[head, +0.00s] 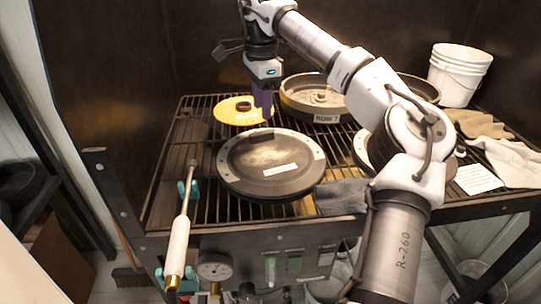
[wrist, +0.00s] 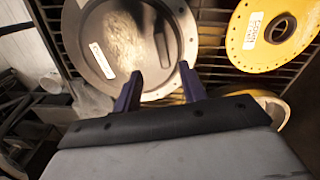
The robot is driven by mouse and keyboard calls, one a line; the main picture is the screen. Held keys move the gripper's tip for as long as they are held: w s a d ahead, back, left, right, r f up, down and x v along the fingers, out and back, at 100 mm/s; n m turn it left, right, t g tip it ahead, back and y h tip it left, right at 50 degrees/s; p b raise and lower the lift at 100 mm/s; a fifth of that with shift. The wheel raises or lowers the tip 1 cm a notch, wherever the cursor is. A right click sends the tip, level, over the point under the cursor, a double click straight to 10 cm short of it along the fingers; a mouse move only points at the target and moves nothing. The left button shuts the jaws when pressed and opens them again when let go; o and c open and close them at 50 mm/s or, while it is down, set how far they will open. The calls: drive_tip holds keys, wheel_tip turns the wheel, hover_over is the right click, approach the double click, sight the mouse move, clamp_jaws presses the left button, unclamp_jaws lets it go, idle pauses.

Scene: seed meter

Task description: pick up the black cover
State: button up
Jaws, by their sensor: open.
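The black cover (head: 250,178) is a round, dark lid with a paler rim, a dusty patch and a white label. It lies flat on the wire rack in the middle of the head view. In the wrist view the black cover (wrist: 95,28) fills the upper left, with a dark bar near its right side.
A yellow disc (head: 228,112) lies at the back left, and a labelled round housing (head: 300,103) stands behind the cover. A dark cloth (head: 342,198) lies right of the cover. White buckets (head: 458,75) are at the back right.

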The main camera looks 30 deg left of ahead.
sight(262, 132)
drive_tip(key=f, duration=0.4)
drive_tip(key=f+p, duration=0.1)
drive_tip(key=f, duration=0.2)
drive_tip(key=shift+w+a+f, duration=0.1)
drive_tip(key=shift+a+f, duration=0.1)
drive_tip(key=shift+f, duration=0.15)
clamp_jaws()
